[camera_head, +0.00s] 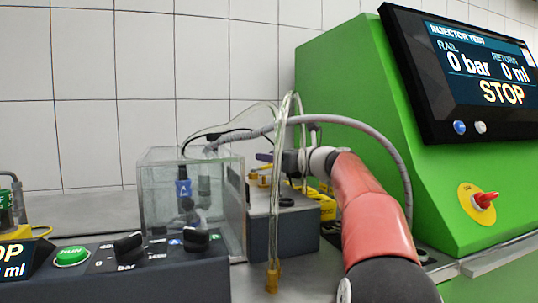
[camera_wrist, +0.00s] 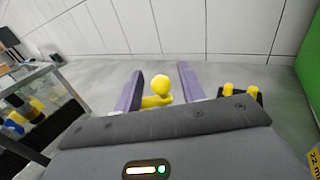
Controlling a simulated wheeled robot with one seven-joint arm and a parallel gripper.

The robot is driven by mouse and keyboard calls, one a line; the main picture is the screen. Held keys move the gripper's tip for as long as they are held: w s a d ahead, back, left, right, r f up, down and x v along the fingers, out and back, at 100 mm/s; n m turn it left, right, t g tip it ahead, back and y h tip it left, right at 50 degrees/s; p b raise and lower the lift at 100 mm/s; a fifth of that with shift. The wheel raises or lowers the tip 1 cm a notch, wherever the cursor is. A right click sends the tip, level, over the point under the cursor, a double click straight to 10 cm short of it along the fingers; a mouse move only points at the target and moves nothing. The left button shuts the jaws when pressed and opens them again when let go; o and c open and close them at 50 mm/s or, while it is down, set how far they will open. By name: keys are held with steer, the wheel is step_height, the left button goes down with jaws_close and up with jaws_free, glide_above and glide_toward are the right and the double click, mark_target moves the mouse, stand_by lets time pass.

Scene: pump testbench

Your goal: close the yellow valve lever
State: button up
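The yellow valve lever (camera_wrist: 160,87) with its round knob shows in the wrist view, between the two purple fingers of my gripper (camera_wrist: 160,69). The fingers stand apart, with a gap visible on both sides of the knob, so my gripper is open around it and not clamped. The lever's lower part is hidden behind my gripper's body. In the head view my gripper (camera_head: 266,157) is behind the clear hoses, above yellow fittings; I cannot make out the lever there.
A clear tank (camera_head: 160,215) stands left of my gripper, and hoses (camera_head: 276,190) hang in front of it. A dark grey block (camera_head: 290,232) is below. The green cabinet (camera_head: 350,75) with a STOP screen (camera_head: 480,75) is to the right. A control panel (camera_head: 130,270) is in front.

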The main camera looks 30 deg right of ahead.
steer(key=shift+w+a, duration=0.1)
steer(key=shift+w, duration=0.25)
jaws_close()
